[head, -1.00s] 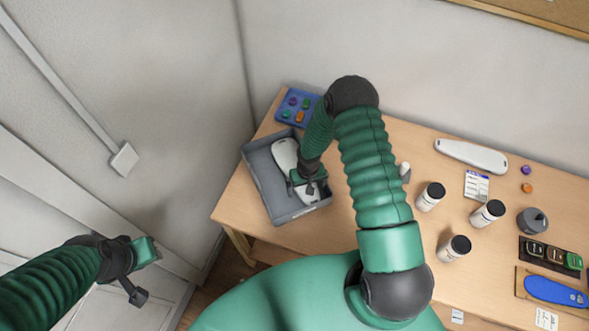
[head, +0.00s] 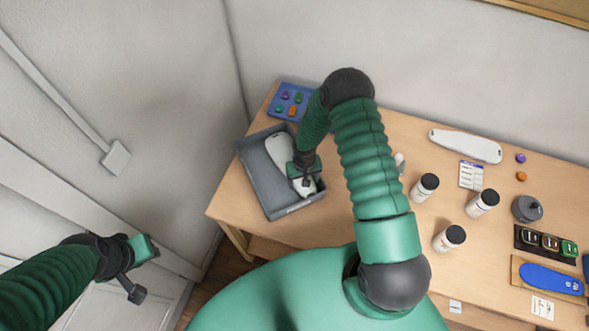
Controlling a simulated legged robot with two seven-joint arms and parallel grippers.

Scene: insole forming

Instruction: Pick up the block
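A white shoe-shaped block (head: 280,150) lies in a grey bin (head: 262,186) on the left part of the table. My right gripper (head: 306,182) is down in the bin at the near end of this block, partly covering it. Whether its fingers are closed on the block cannot be made out. My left gripper (head: 141,272) hangs left of the table with its two fingers apart and nothing between them. Smaller blocks, one of them a green block (head: 568,248), sit in a black holder (head: 522,240) at the right.
A blue tray (head: 277,92) with coloured pieces stands behind the bin. Several white bottles (head: 424,187) with black caps, a white insole-shaped piece (head: 465,146), a grey round container (head: 527,209) and a blue insole (head: 550,280) are on the wooden table (head: 400,130).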

